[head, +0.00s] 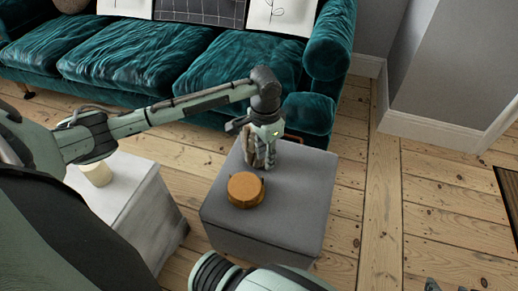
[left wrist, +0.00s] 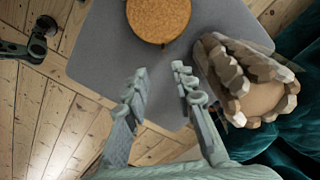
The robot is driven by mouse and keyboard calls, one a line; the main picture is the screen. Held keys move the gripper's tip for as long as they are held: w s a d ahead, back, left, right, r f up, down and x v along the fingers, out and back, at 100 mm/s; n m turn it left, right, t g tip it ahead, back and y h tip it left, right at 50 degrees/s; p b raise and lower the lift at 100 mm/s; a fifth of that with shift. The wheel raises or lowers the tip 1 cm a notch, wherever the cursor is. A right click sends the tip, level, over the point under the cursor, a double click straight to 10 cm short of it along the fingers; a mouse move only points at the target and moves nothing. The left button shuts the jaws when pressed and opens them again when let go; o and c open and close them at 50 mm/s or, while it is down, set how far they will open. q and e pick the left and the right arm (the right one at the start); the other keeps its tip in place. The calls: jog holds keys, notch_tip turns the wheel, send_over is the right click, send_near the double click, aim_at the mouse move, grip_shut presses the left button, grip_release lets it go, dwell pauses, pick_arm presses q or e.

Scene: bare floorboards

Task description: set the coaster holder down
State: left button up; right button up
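The coaster holder (head: 245,189), a round orange-brown piece with a cork top and small dark prongs at its rim, rests on the grey ottoman (head: 285,215). In the left wrist view its cork top (left wrist: 159,18) is at the upper edge, partly cut off. My left gripper (head: 270,163) points down over the ottoman, behind and right of the holder and apart from it. In the left wrist view its fingers (left wrist: 160,70) are spread with nothing between them. Small tips that look like my right gripper (head: 447,286) show at the bottom right edge, mostly out of frame.
A chunky wooden pot (left wrist: 245,80) stands on the ottoman close beside my left gripper. A white side table (head: 125,190) with a cream candle (head: 96,173) is at left. A teal sofa (head: 190,65) stands behind. The ottoman's front right is clear.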

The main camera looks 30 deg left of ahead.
pick_arm(q)
jog(key=s+d+f+t+h, duration=0.1)
jog(key=s+d+t+h, duration=0.4)
jog(key=d, duration=0.7)
jog(key=s+a+r+n+t+y, duration=0.2)
jog(key=s+a+r+n+y, duration=0.1)
jog(key=s+a+r+y, duration=0.2)
jog(key=s+a, duration=0.2)
jog(key=a, duration=0.2)
jog(key=shift+s+a+y, duration=0.3)
jog(key=shift+s+a, duration=0.05)
